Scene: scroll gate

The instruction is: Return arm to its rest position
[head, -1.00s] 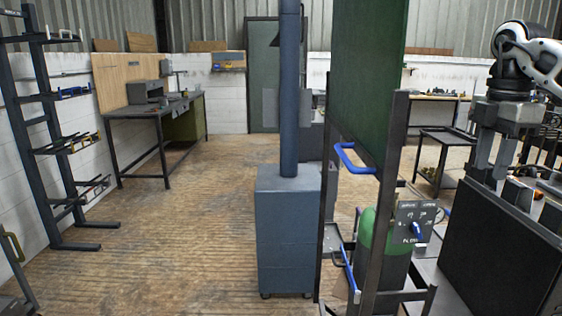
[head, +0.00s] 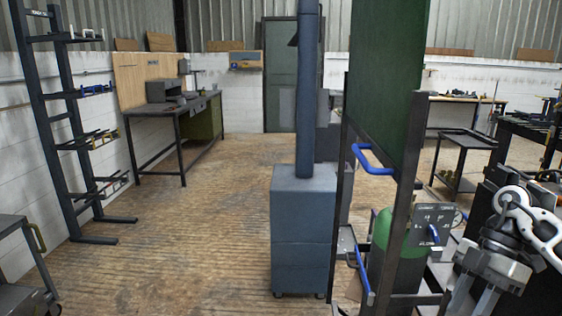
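My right arm (head: 528,218), white and black, comes in from the right edge at the lower right. Its gripper (head: 474,302) points down, with two grey fingers apart and nothing seen between them; the tips run close to the bottom edge. It is in front of a dark panel and to the right of the green gas cylinder (head: 384,229) and its control box. I cannot tell whether it touches anything. My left arm and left gripper are out of view.
A green screen (head: 385,80) on a dark frame with blue handles stands right of centre. A blue-grey cabinet (head: 303,235) with a post stands beside it. A rack (head: 75,130) and a cart (head: 22,262) are on the left. Wooden floor between is clear.

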